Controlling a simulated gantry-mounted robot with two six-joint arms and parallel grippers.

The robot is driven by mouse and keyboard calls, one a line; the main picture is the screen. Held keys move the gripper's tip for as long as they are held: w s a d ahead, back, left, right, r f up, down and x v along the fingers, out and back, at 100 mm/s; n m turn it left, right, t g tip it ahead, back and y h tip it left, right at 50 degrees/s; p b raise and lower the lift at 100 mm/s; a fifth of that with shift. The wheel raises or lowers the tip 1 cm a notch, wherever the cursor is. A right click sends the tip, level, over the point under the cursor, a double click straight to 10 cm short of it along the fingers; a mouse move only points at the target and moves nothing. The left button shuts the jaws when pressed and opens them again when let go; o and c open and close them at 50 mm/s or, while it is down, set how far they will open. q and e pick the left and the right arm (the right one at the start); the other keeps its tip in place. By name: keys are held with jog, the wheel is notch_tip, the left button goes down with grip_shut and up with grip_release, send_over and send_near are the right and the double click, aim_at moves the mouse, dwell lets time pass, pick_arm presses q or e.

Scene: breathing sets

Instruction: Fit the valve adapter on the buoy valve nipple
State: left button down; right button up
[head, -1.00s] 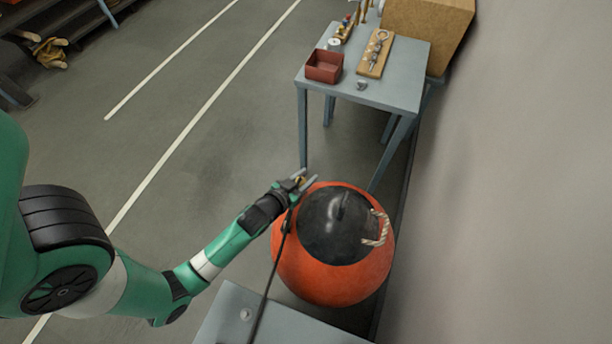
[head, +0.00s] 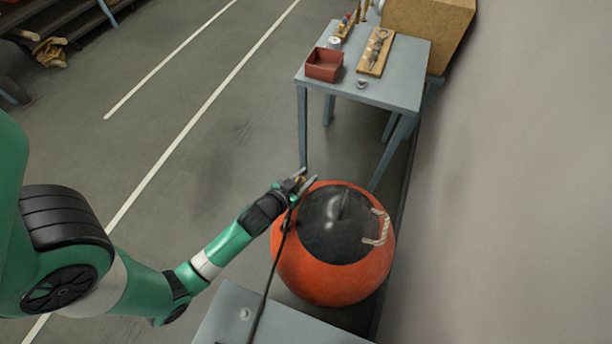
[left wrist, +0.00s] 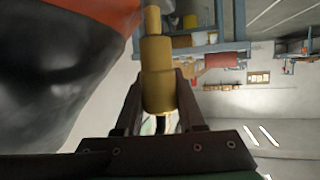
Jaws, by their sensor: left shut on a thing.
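The buoy (head: 340,275) is a large orange ball with a black cap and a rope loop, standing on the floor in the head view. Its orange and black surface (left wrist: 105,12) fills the upper left of the left wrist view. My left gripper (head: 300,181) is at the buoy's upper left edge. It is shut on the brass valve adapter (left wrist: 157,75), a stepped cylinder whose narrow end points away from the gripper. A dark hose hangs from the gripper in the head view. I cannot make out the valve nipple. My right gripper is not in view.
A grey table (head: 400,88) behind the buoy bears a red bin (head: 324,65), a wooden board with metal parts (head: 376,52) and small items. A cardboard box (head: 430,30) stands behind it. A grey surface (head: 290,325) lies in front. The wall is close on the right.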

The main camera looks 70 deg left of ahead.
pick_arm(q)
jog(key=shift+f+b, duration=0.95)
jog(key=shift+f, duration=0.25)
jog(key=shift+c, duration=2.2)
grip_release()
jog(key=shift+s+d+r, duration=0.15)
jog(key=shift+s+d, duration=0.05)
jog(key=shift+s, duration=0.1)
jog(key=p+v, duration=0.1)
jog(key=v, duration=0.9)
jog(key=shift+s+r, duration=0.2)
jog(key=shift+s, duration=0.15)
jog(key=shift+w+d, duration=0.1)
jog(key=shift+d, duration=0.1)
